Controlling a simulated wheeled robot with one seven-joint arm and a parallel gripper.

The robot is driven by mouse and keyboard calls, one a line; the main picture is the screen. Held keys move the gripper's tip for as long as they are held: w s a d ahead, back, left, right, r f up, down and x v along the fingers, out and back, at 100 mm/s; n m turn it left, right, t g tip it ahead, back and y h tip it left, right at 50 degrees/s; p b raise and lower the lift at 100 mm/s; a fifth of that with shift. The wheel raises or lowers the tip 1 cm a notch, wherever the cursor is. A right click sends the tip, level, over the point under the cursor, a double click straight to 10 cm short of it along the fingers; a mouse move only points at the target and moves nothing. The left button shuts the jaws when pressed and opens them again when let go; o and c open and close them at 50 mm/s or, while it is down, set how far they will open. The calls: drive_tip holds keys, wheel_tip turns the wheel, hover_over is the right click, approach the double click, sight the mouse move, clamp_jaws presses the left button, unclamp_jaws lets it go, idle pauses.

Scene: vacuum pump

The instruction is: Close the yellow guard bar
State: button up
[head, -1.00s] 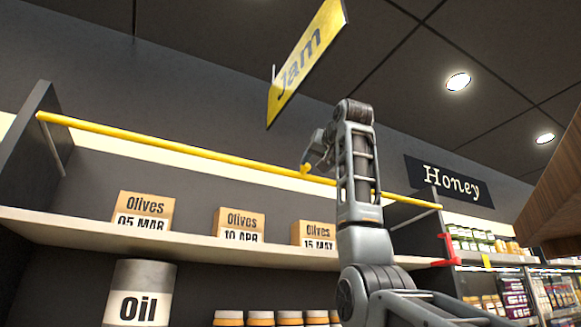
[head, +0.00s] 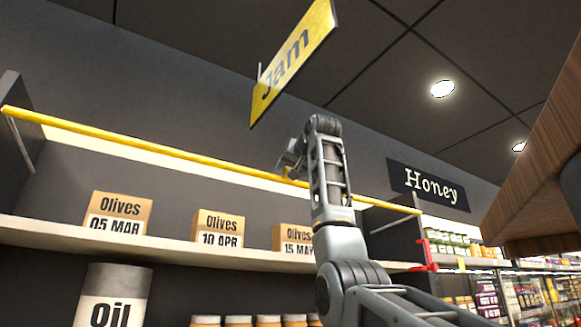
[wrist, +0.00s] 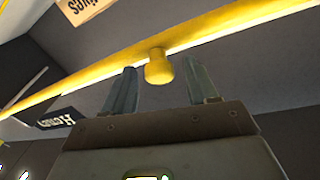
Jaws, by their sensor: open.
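The yellow guard bar (head: 150,146) runs across the front of the upper shelf, raised well above the shelf board, with thin side arms at its ends. A short yellow knob (wrist: 159,68) sticks out from the bar. My gripper (head: 289,165) is at the bar near its middle, partly hidden by my own arm in the head view. In the wrist view my gripper (wrist: 162,88) is open, with one finger on each side of the knob. The fingers look apart from the knob.
Boxes marked Olives (head: 118,213) stand on the shelf board (head: 165,245) under the bar. A red bracket (head: 425,255) sits at the shelf's right end. A yellow Jam sign (head: 292,62) hangs above, and a wooden panel (head: 530,200) is at the right.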

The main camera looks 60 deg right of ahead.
drive_tip(key=shift+c, duration=0.3)
clamp_jaws()
idle(0.3)
